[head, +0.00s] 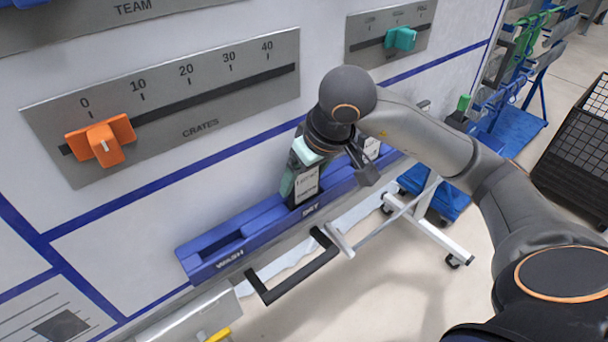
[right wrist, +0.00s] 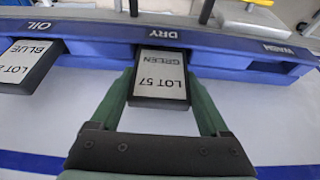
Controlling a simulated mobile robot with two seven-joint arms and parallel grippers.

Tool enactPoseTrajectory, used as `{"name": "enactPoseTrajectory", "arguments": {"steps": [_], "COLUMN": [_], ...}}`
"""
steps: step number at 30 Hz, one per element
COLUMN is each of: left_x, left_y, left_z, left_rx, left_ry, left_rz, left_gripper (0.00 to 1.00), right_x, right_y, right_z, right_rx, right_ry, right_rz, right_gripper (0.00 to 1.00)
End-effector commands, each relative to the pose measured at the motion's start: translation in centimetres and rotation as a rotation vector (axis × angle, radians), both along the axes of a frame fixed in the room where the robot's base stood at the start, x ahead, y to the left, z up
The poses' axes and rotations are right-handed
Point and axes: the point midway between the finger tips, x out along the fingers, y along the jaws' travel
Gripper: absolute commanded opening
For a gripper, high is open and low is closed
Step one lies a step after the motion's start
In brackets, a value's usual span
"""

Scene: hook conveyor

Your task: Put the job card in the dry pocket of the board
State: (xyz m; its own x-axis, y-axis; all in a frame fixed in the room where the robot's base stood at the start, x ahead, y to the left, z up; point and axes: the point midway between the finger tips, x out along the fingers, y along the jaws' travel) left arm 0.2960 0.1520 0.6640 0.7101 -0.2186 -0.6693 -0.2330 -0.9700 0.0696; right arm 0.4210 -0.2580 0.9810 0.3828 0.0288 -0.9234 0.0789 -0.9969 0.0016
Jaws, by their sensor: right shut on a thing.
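The job card (right wrist: 160,77) is a dark block with a white face reading LOT 57 GREEN; it also shows in the head view (head: 306,184). My right gripper (right wrist: 160,88) is shut on it, with a green finger on each side. In the head view the gripper (head: 305,172) is at the board's blue rack. The card's lower end is at the mouth of the dry pocket (right wrist: 168,34), lined up with the DRY label. I cannot tell how deep it sits. My left gripper is out of view.
The WASH pocket (head: 230,256) looks empty. A LOT BLUE card (right wrist: 28,62) stands in the OIL pocket. A black handle-like bar (head: 290,272) sticks out below the rack. Orange (head: 104,143) and teal (head: 401,38) sliders are on the board above.

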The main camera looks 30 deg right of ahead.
Motion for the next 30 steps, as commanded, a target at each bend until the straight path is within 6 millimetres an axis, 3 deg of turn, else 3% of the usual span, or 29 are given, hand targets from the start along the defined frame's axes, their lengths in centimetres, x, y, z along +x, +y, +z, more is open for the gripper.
{"name": "enactPoseTrajectory", "arguments": {"steps": [8, 9, 13, 23, 26, 30], "left_x": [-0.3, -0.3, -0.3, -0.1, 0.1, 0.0], "left_y": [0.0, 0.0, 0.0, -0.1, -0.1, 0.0], "left_z": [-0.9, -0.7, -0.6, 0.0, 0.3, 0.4], "left_rx": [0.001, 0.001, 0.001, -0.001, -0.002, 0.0], "left_ry": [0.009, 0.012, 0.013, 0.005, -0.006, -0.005], "left_rz": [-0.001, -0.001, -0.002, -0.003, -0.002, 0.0], "left_gripper": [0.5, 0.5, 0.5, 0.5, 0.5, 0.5], "right_x": [0.0, 0.0, 0.0, 0.0, -0.2, -1.3], "right_y": [0.0, 0.0, 0.0, 0.0, 0.0, -0.1], "right_z": [-0.5, -0.3, -0.3, 0.0, 1.0, 3.7], "right_rx": [0.0, 0.0, 0.0, 0.001, 0.0, 0.0], "right_ry": [-0.001, 0.0, 0.0, 0.001, -0.004, -0.008], "right_rz": [0.0, 0.0, 0.0, -0.001, 0.0, 0.0], "right_gripper": [0.24, 0.84, 0.98, 1.0, 1.0, 1.0]}}
